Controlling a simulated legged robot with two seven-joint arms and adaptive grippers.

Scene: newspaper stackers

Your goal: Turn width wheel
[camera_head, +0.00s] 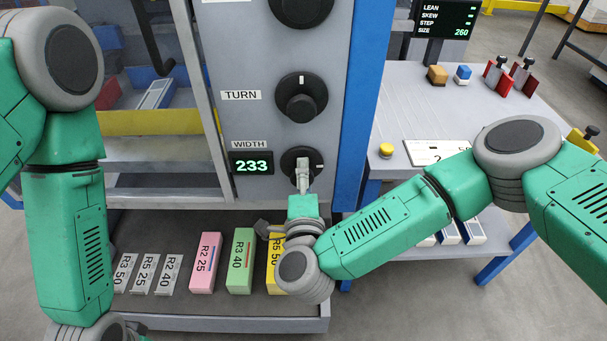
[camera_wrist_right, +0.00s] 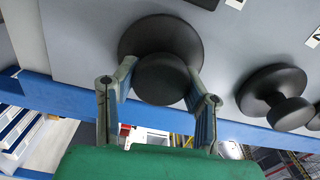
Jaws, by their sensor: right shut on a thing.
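A TURN knob (camera_head: 301,97) sits above the wheel, with another knob (camera_head: 302,8) higher. A side table (camera_head: 400,95) has a yellow button (camera_head: 386,150). A blue post (camera_head: 362,100) edges the panel.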

